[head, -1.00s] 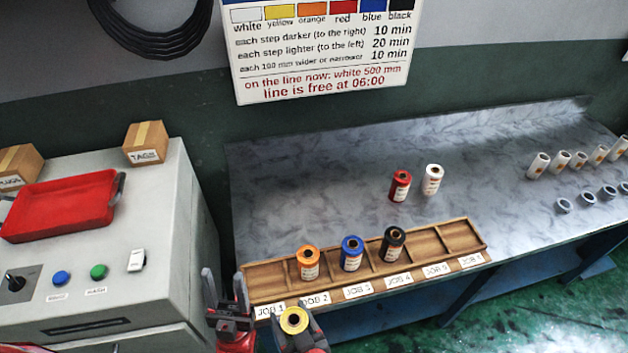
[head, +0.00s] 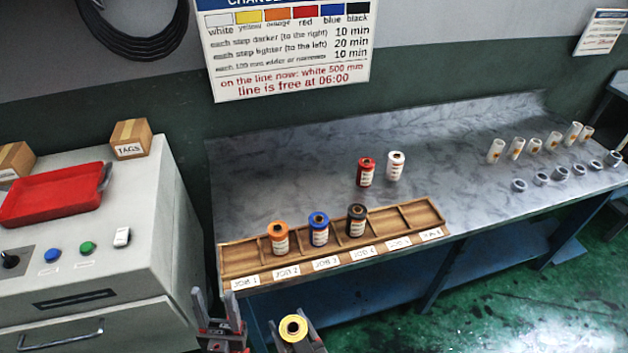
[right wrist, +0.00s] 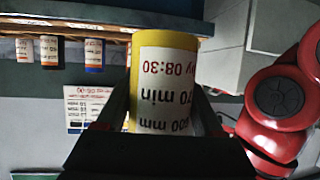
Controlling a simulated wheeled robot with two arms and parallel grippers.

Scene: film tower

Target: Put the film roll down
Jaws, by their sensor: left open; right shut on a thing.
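A yellow film roll (head: 293,328) is held upright in my right gripper (head: 296,336), in front of the table's front edge. It fills the middle of the right wrist view (right wrist: 165,80), its label upside down there. My left gripper (head: 219,325) is open and empty just to its left. The wooden rack (head: 236,262) lies beyond both grippers. An orange roll (head: 278,238) stands in the JOB 2 slot, a blue roll (head: 318,229) in JOB 3 and a black roll (head: 356,221) in JOB 4. The JOB 1 slot and the slots to the right of JOB 4 are empty.
A red roll (head: 366,171) and a white roll (head: 396,166) stand on the marble tabletop (head: 290,180) behind the rack. Several white tubes (head: 535,146) and grey rings (head: 541,179) stand at the right. A grey machine (head: 140,215) with a red tray (head: 55,193) is at the left.

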